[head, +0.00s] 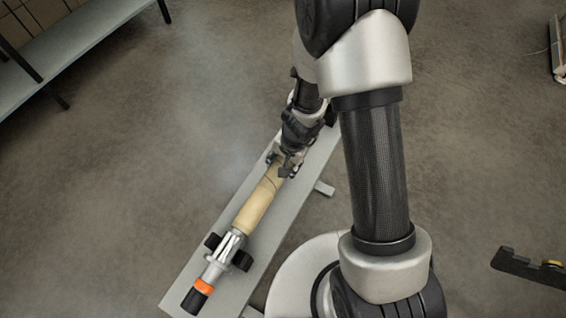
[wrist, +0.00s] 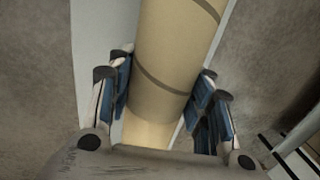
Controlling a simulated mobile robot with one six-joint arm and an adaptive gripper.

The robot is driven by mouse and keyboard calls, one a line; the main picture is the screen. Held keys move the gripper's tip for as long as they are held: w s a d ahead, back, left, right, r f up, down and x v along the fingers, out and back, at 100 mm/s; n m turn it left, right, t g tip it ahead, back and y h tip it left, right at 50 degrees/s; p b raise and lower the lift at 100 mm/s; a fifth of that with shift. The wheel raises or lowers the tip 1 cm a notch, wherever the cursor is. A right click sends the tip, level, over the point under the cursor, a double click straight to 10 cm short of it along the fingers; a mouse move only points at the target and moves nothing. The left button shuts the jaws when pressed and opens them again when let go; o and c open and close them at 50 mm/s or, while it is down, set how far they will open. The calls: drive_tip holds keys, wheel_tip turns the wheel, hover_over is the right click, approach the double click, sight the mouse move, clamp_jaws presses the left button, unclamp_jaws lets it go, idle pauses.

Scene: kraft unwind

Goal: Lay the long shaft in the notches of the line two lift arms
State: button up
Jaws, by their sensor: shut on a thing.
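The long shaft (head: 259,201) lies along a narrow grey bench. It has a tan tubular middle with dark bands, a silver fluted section, an orange ring and a black end at the lower left. My gripper (head: 286,166) is shut on the tan part, toward the shaft's far end. The far end is hidden behind my gripper and arm. In the wrist view the tan tube (wrist: 172,50) runs between the blue-padded fingers of my gripper (wrist: 162,88). A dark arm-like piece (head: 530,268) at the right edge may be a lift arm; its notch is unclear.
The grey bench (head: 180,291) has black rests (head: 242,260) beside the shaft's silver section. A grey table (head: 75,45) stands at the upper left. A pale object (head: 558,62) is cut off at the right edge. Open floor lies left of the bench and right of my arm.

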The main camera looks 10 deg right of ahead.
clamp_jaws()
drive_tip(key=o, duration=1)
unclamp_jaws()
drive_tip(key=shift+r, duration=0.15)
drive_tip(key=r, duration=0.4)
drive_tip(key=s+d+r, duration=0.1)
drive_tip(key=r, duration=0.2)
drive_tip(key=d+r, duration=0.1)
drive_tip(key=r, duration=0.3)
drive_tip(key=shift+s+r, duration=0.25)
drive_tip(key=shift+r, duration=0.1)
